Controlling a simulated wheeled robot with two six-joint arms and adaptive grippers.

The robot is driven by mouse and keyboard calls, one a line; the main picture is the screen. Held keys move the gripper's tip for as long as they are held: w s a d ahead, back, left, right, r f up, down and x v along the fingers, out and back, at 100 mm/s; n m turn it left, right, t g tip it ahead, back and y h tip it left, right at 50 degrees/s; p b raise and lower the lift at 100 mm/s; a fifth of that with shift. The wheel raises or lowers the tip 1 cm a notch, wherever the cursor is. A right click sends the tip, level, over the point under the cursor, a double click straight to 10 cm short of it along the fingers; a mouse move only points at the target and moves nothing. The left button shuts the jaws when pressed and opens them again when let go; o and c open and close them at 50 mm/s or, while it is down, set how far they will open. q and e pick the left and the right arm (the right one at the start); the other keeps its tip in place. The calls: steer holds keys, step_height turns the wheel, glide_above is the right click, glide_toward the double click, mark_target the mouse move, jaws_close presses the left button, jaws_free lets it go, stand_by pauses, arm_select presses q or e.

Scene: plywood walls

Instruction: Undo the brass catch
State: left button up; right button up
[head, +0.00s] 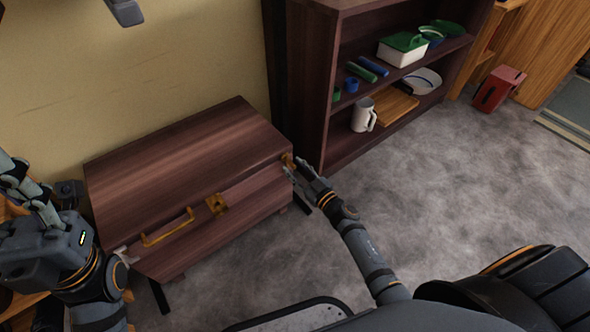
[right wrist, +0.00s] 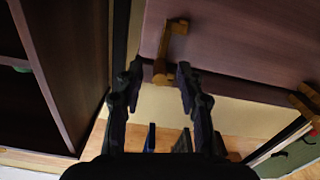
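A dark wooden chest (head: 185,160) stands against the wall with its lid down. The brass catch (head: 288,160) is at the right end of its front; in the right wrist view the catch (right wrist: 168,45) crosses the seam between lid and body. My right gripper (head: 303,178) is at this catch. In the right wrist view its fingers (right wrist: 160,80) are apart, one on each side of the catch's end; contact cannot be told. A brass hasp (head: 216,203) and a brass handle (head: 167,228) are further left. A pale silvery catch (head: 122,254) is at the left end. My left gripper (head: 28,190) is beside the chest's left end.
A dark shelf unit (head: 312,95) stands close to the chest's right end. It holds a white mug (head: 363,115), a white box with a green lid (head: 403,48) and other small items. A red container (head: 499,88) stands on the floor. The grey floor in front is clear.

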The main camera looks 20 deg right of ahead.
steer(key=shift+w+a, duration=0.15)
steer(key=shift+w, duration=0.15)
jaws_close()
stand_by(0.3)
